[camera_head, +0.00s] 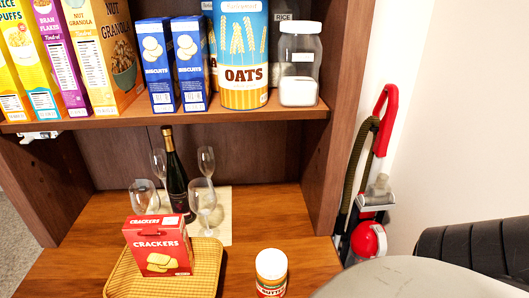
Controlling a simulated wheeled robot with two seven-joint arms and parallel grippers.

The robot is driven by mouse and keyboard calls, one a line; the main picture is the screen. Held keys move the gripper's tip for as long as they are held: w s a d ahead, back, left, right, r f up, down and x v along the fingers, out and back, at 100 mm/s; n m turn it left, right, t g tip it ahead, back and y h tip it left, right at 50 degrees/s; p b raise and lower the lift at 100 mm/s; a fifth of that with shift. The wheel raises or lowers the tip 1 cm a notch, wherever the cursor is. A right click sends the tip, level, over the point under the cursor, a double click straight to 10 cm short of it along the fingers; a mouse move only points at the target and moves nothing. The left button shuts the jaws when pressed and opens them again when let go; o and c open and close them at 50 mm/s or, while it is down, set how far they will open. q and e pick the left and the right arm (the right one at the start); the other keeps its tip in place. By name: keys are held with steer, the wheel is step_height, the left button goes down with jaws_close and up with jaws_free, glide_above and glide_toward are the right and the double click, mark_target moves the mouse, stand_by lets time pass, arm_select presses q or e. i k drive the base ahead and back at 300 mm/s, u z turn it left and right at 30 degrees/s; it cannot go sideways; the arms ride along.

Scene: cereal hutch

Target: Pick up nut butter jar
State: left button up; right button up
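The nut butter jar (271,274) stands upright at the front of the hutch's lower wooden surface (262,215), near the bottom edge of the head view. It has a white lid and a red label, partly readable as "BUTTER"; its base is close to the picture's edge. It stands apart, to the right of a woven tray (204,283). I see neither of my grippers clearly, and nothing is touching the jar.
A red crackers box (158,246) stands on the tray. Behind are a dark bottle (177,178) and several wine glasses. The shelf above holds cereal boxes, biscuits, oats (242,55) and a clear jar (300,65). A grey rounded surface (405,280) and black chair (480,248) are right.

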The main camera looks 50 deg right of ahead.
mark_target(266, 288)
steer(key=z, duration=1.6)
